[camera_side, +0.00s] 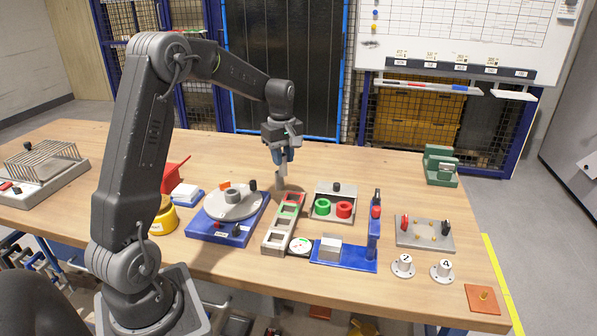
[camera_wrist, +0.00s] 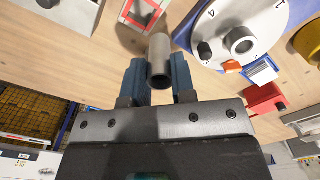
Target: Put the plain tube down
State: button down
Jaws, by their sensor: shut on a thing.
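My gripper (camera_side: 280,158) is shut on a plain grey tube (camera_side: 281,178), which hangs upright below the fingers behind the far end of a pocketed rack (camera_side: 269,236). In the wrist view the tube (camera_wrist: 160,48) sits between the two blue fingers, its round open end facing the camera. I cannot tell whether its lower end touches the table (camera_side: 345,165). The rotary jig, a grey disc (camera_side: 250,207) on a blue base (camera_side: 211,231), stands left of the tube. The disc carries a central collar (camera_wrist: 240,42) and numbers near its rim.
A blue fixture (camera_side: 374,240) is nearer the front. A red bin (camera_side: 174,176) and yellow round part (camera_side: 165,218) are left. Bare table lies behind the rack.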

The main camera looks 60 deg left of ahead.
jog(key=s+a, duration=0.2)
jog(key=s, duration=0.8)
jog(key=shift+w+d+f, duration=1.1)
jog(key=shift+w+f, duration=0.35)
jog(key=shift+f, duration=0.3)
jog(key=shift+w+d+f, duration=1.05)
jog(key=shift+w+f, duration=0.45)
jog(key=shift+f, duration=0.3)
jog(key=shift+w+d+f, duration=1.1)
jog(key=shift+w+f, duration=0.35)
jog(key=shift+f, duration=0.3)
jog(key=shift+f, duration=0.1)
jog(key=c, duration=0.9)
grip_release()
jog(key=shift+c, duration=0.2)
